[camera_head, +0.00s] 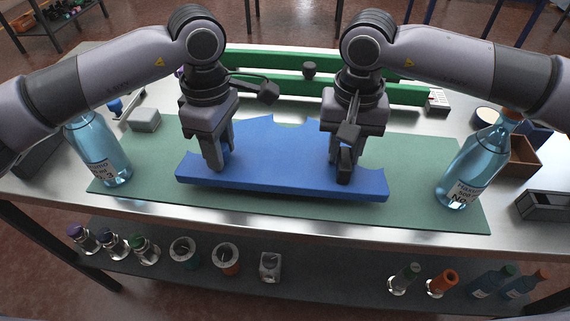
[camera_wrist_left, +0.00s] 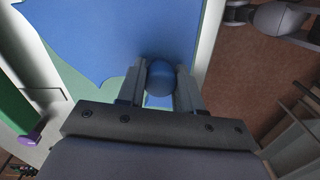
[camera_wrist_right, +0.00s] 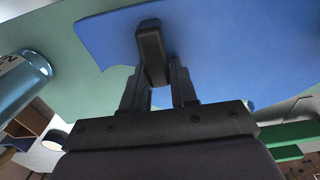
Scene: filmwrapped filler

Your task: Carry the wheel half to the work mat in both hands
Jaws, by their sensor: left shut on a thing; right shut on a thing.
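The wheel half (camera_head: 275,150) is a flat blue plate with a notched far edge, lying over the green work mat (camera_head: 420,190); I cannot tell whether it touches it. My left gripper (camera_head: 218,163) is shut on the blue round knob at the plate's left; the knob (camera_wrist_left: 160,78) sits between its fingers (camera_wrist_left: 160,95) in the left wrist view. My right gripper (camera_head: 343,168) is shut on the dark upright grip at the plate's right; this grip (camera_wrist_right: 151,50) shows between its fingers (camera_wrist_right: 159,85) in the right wrist view.
A clear blue bottle (camera_head: 100,150) stands at the mat's left, another (camera_head: 473,170) at its right. Green rails (camera_head: 275,85) lie behind the mat. A grey block (camera_head: 144,119) lies left; a brown box (camera_head: 520,153) stands right. Jars sit on the shelf below.

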